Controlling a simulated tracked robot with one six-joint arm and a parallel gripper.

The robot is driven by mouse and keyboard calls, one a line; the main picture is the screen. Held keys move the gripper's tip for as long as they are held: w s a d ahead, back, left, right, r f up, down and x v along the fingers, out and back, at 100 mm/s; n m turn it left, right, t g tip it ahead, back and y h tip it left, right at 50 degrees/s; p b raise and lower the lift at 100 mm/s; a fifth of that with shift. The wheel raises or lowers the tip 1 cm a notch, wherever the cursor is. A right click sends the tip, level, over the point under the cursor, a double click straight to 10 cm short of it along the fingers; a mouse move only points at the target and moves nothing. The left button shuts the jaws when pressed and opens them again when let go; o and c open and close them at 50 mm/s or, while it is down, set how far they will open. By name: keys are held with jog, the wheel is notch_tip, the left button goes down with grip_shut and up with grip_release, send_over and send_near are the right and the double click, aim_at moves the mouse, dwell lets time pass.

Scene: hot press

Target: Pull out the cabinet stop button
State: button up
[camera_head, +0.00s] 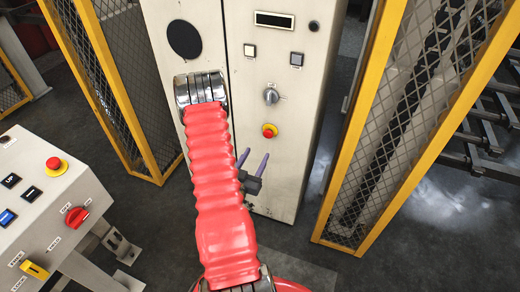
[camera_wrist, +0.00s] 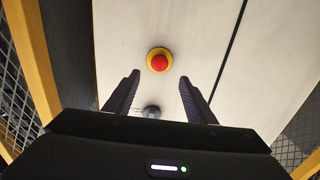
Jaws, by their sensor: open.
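The cabinet stop button (camera_head: 269,131) is a red mushroom knob on a yellow ring, low on the front of the pale cabinet (camera_head: 262,190). In the wrist view the stop button (camera_wrist: 159,61) sits beyond the fingertips, roughly centred between them. My gripper (camera_head: 254,158) is open and empty, below and left of the button in the head view, and apart from it. In the wrist view the two dark fingers of my gripper (camera_wrist: 159,78) are spread wide. How far the tips are from the panel is hard to tell.
A grey rotary knob (camera_head: 271,96) is above the button; it shows between the fingers in the wrist view (camera_wrist: 151,111). Yellow-framed mesh fences (camera_head: 365,125) flank the cabinet. A separate console (camera_head: 45,200) at left has another red stop button (camera_head: 56,166).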

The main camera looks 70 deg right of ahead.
jog(key=shift+w+a, duration=0.15)
jog(key=shift+a, duration=1.3)
jog(key=shift+f, duration=0.1)
